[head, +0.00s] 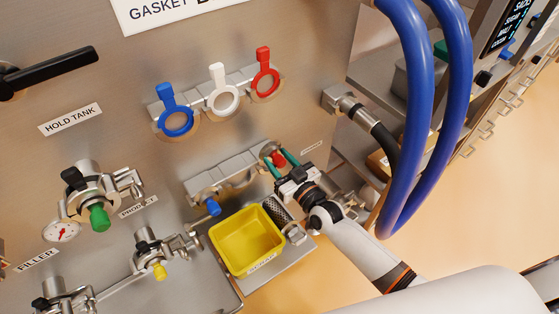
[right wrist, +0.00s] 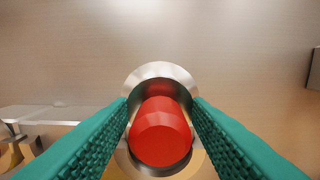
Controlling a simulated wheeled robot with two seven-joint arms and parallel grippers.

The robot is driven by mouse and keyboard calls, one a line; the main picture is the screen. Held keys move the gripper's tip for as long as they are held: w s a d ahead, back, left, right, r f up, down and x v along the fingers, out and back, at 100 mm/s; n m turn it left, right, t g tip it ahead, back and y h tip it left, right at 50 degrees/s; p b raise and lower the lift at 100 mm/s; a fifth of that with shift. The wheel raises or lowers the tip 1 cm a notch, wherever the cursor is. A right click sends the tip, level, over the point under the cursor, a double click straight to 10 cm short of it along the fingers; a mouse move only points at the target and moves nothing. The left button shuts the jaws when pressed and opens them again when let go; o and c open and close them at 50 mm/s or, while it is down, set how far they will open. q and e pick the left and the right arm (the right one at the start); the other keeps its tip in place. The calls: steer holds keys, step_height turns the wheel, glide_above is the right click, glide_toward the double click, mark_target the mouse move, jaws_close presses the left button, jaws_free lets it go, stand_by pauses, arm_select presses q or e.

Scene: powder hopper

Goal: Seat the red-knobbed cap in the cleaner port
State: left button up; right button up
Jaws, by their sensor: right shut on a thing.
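The red-knobbed cap (head: 278,160) is at the right end of the lower metal rack on the steel panel. My right gripper (head: 281,166) has its green fingers shut around the red knob. In the right wrist view the red knob (right wrist: 160,132) sits between the two fingers (right wrist: 160,120), with a round silver disc (right wrist: 158,72) behind it and a tan ring partly showing below. I cannot tell whether the cap touches what is behind it. I cannot pick out the cleaner port for certain; a small label to the right is unreadable. My left gripper is not in view.
A yellow bin (head: 247,241) stands just below the rack (head: 228,172), near my right wrist. Blue, white and red ring handles (head: 222,98) hang above. Thick blue hoses (head: 424,120) and a black hose (head: 384,143) are at right.

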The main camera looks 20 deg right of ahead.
steer(key=p+v, duration=0.3)
steer(key=v, duration=0.6)
steer(key=shift+r, duration=0.3)
